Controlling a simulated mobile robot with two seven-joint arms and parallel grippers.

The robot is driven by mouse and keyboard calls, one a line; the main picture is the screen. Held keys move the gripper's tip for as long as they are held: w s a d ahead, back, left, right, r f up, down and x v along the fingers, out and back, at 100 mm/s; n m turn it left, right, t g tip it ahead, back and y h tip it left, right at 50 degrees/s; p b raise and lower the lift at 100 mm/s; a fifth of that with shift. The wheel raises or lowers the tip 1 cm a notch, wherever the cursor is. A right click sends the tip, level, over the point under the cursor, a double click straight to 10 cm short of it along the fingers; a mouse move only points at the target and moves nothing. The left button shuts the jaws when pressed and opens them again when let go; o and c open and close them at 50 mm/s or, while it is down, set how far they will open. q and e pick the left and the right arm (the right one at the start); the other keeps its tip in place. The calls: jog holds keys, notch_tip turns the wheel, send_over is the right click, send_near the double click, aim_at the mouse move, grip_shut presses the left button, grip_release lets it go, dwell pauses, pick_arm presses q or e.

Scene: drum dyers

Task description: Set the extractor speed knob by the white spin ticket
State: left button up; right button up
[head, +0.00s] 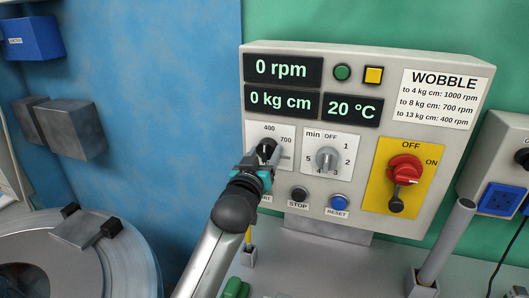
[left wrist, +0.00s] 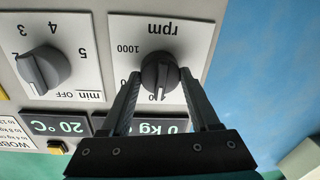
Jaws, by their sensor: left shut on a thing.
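The extractor speed knob (head: 267,146) is a black dial on a white plate at the left of the grey control panel. In the left wrist view, upside down, the speed knob (left wrist: 160,72) sits between the two fingers, with "rpm" and 1000 readable. I cannot make out a separate white spin ticket. My right gripper is not in view.
The panel displays (head: 282,69) read 0 rpm, 0 kg cm and 20 °C. A white WOBBLE chart (head: 437,98) lists speeds. A grey timer knob (head: 327,160) is close right of my gripper. A red switch (head: 405,168) is farther right. STOP and RESET buttons lie below.

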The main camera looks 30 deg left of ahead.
pick_arm(q)
jog(key=m+p, duration=0.2)
jog(key=m, duration=0.1)
jog(key=m+p, duration=0.1)
jog(key=m, duration=0.1)
jog(key=shift+m, duration=0.4)
jog(key=m+p, duration=0.2)
jog(key=m, duration=0.3)
jog(key=shift+f+m+t, duration=0.1)
jog(key=shift+m+t, duration=0.2)
jog(key=shift+t, duration=0.1)
jog(key=o, duration=1.4)
jog(key=shift+s+d, duration=0.1)
jog(key=b+v, duration=0.1)
jog(key=v, duration=1.4)
jog(key=shift+b, duration=0.35)
